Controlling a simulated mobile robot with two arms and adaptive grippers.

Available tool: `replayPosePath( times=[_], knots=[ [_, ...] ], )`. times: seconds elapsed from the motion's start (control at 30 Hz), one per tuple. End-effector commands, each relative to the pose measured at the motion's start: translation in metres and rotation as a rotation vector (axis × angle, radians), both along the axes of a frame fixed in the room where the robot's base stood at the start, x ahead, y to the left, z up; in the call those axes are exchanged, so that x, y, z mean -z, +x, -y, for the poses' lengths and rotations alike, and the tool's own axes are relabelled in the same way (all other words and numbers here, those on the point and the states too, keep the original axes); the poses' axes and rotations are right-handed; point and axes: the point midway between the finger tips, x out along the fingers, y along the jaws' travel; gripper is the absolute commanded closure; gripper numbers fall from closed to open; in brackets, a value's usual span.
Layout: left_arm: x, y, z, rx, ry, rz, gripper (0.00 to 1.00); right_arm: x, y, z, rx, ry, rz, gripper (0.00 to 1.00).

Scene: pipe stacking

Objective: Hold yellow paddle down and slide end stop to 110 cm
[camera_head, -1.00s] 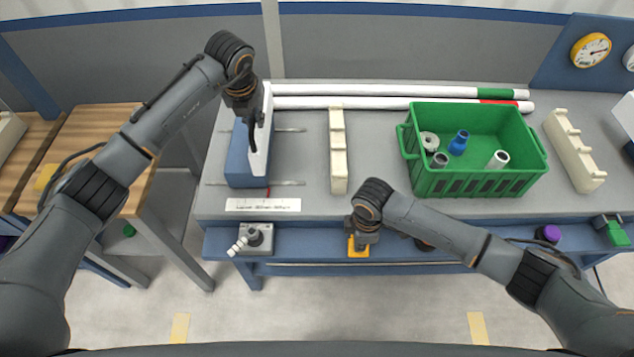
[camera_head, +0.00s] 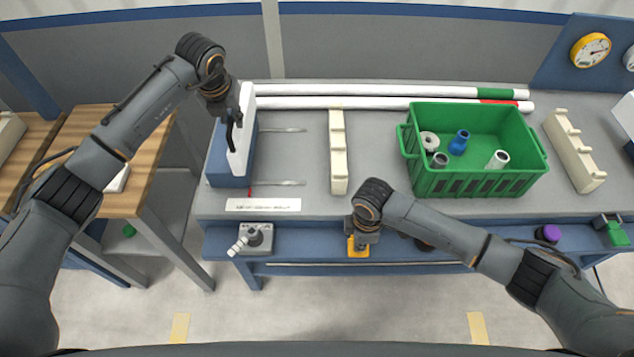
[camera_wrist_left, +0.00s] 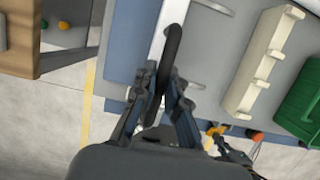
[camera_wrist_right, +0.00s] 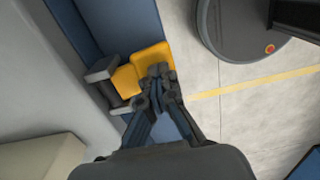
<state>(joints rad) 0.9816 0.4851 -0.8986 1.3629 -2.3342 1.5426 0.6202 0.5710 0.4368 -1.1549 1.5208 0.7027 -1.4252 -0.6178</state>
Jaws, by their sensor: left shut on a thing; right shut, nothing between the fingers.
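The end stop (camera_head: 241,135) is a blue block with a white face plate and a black handle, at the left of the bench. My left gripper (camera_head: 231,118) is shut on the black handle, which also shows between its fingers in the left wrist view (camera_wrist_left: 171,50). The yellow paddle (camera_head: 357,246) is on the bench's front edge. My right gripper (camera_head: 364,238) is shut and empty, its fingertips over the paddle; the right wrist view shows them against the yellow paddle (camera_wrist_right: 150,57). A white scale strip (camera_head: 263,205) lies in front of the end stop; its marks are too small to read.
Cream pipe rests (camera_head: 338,150) stand right of the end stop. A green crate (camera_head: 470,185) with several fittings sits further right. White pipes (camera_head: 390,103) lie along the back. Metal rails (camera_head: 285,183) beside the end stop are clear.

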Motion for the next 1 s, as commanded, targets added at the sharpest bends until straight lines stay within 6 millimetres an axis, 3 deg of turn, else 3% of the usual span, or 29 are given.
replayPosePath(
  times=[0.27,0.7,0.97,1.0],
  knots=[
    [0.001,0.000,-0.009,-0.002,0.002,0.000,1.00,0.002,-0.001,0.003,0.002,-0.007,-0.002,1.00],
    [0.001,0.000,-0.008,0.000,0.000,-0.001,1.00,-0.037,0.000,0.001,0.001,-0.002,0.001,1.00],
    [0.001,0.000,-0.007,0.001,-0.001,-0.001,1.00,-0.040,0.000,0.001,0.001,-0.001,0.001,1.00],
    [0.001,0.000,-0.007,0.001,-0.001,-0.001,0.86,-0.040,0.000,0.001,0.001,-0.001,0.001,1.00]
  ],
)
